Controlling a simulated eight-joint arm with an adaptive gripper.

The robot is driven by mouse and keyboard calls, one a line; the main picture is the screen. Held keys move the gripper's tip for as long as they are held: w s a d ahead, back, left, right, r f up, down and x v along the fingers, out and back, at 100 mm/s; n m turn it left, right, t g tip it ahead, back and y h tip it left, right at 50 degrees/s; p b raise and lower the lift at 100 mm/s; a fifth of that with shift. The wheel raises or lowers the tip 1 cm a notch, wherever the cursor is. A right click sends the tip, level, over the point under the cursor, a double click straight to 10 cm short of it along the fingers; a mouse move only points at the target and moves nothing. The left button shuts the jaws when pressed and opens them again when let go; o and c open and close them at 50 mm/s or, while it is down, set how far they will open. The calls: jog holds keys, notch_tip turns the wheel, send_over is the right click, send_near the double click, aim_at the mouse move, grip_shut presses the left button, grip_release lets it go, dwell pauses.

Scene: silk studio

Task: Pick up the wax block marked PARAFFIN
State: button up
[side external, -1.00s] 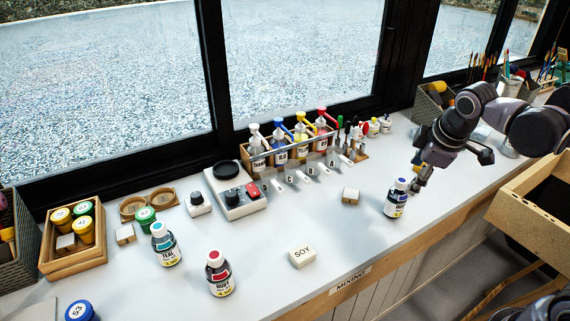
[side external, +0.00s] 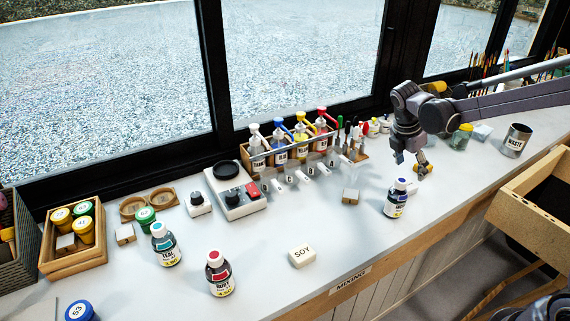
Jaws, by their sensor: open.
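No block with a readable PARAFFIN mark shows. A white block marked SOY (side external: 302,257) lies on the front middle of the bench. A small pale and brown block (side external: 350,197) sits behind it to the right, with no legible mark. Another pale block (side external: 482,132) lies at the right, too small to read. My gripper (side external: 411,164) is open and empty, pointing down above the bench. It is just above and right of a blue-labelled bottle (side external: 396,199) in the picture; I cannot tell whether they touch.
A scale (side external: 236,190) and a rack of pump bottles (side external: 290,150) stand at the back. A metal WASTE can (side external: 515,141) stands at the right. Bench around the SOY block is clear.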

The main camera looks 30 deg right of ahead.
aim_at(410, 184)
jog(key=shift+x, duration=3.9)
jog(key=shift+w+a, duration=0.1)
jog(key=shift+w, duration=0.05)
jog(key=c, duration=1.3)
jog(key=shift+r, duration=0.1)
